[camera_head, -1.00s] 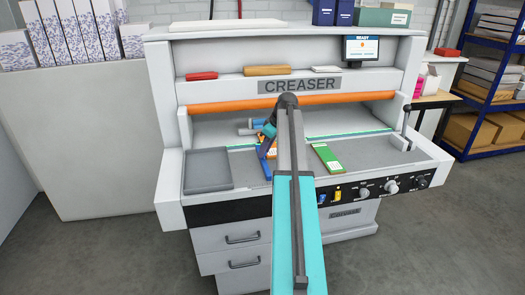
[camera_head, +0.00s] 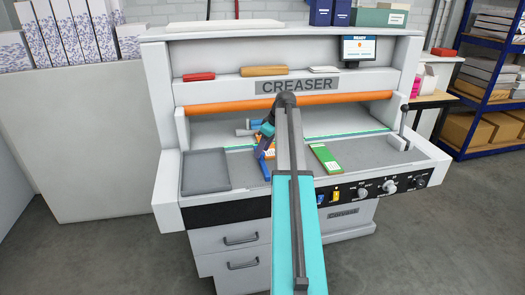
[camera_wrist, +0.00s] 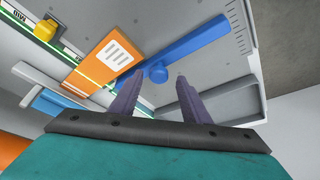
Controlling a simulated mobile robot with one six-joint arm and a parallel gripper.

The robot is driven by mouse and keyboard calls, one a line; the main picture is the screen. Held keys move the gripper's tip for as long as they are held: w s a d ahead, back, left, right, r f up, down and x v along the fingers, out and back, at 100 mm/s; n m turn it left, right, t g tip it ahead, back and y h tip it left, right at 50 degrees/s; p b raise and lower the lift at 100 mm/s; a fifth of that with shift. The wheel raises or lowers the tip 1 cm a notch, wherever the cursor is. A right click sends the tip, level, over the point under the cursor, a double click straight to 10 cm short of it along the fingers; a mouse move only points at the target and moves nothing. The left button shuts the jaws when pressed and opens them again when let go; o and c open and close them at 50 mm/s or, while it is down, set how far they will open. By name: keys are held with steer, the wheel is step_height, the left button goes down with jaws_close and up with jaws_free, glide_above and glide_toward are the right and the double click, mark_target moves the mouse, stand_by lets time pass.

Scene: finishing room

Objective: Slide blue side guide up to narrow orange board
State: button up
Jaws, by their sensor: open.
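The blue side guide (camera_wrist: 202,42) is a long flat bar with a round knob (camera_wrist: 157,72) in the wrist view. In the head view it shows as a blue strip (camera_head: 264,169) on the creaser's bed, left of my arm. The narrow orange board (camera_wrist: 91,67) with a white label lies left of the guide in the wrist view. The guide's near end is close to the board's edge; I cannot tell whether they touch. My gripper (camera_wrist: 159,76) is open, its fingers on either side of the knob in the picture. My arm partly hides this area in the head view.
A green and orange board (camera_head: 325,157) lies right of my arm. A grey tray (camera_head: 206,170) is at the bed's left. An orange roller (camera_head: 220,106) spans above the bed. A yellow block (camera_wrist: 46,30) and another blue part (camera_wrist: 55,103) show in the wrist view.

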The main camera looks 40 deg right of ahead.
steer(key=b+v, duration=0.2)
steer(key=v, duration=1.1)
stand_by(0.4)
